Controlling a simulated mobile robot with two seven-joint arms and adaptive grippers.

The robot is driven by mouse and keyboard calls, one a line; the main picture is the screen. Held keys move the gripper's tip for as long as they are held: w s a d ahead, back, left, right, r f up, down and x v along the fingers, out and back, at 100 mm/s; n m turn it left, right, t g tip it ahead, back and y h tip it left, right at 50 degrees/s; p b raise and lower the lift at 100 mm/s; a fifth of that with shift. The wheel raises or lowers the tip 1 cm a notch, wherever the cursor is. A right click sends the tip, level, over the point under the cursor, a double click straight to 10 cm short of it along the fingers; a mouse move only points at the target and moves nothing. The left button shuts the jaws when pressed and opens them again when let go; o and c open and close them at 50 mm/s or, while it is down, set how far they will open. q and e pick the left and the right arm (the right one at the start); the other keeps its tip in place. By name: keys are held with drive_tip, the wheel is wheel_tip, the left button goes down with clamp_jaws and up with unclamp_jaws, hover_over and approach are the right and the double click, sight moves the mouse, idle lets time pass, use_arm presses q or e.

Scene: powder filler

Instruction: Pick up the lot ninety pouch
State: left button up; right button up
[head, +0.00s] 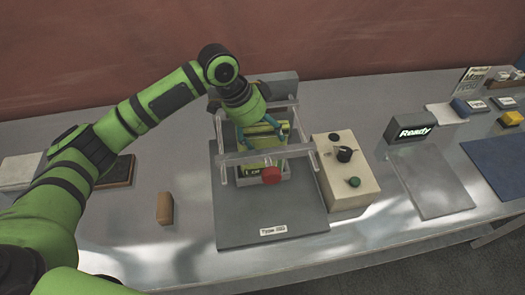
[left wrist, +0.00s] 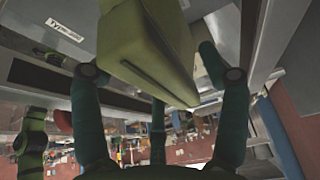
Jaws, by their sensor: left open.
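A yellow-green pouch (head: 258,140) stands inside the clear frame (head: 249,158) of the powder filler. Its label is too small to read, so I cannot tell whether it is lot ninety. My left gripper (head: 264,134) reaches down from above into the frame with its teal fingers apart around the pouch. In the left wrist view the pouch (left wrist: 150,50) lies between the open fingers, and no firm hold shows. The gripper hides part of the pouch. My right gripper is not in view.
The grey base plate (head: 270,218) carries a red knob (head: 271,175). A beige control box (head: 345,172) stands to its right. A brown block (head: 165,208) lies to the left. Farther right are a "Ready" sign (head: 411,130), a grey plate (head: 433,187) and a blue mat (head: 500,163).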

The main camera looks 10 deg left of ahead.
use_arm(q)
drive_tip(key=shift+f, duration=0.1)
drive_tip(key=shift+s, duration=0.2)
clamp_jaws()
idle(0.4)
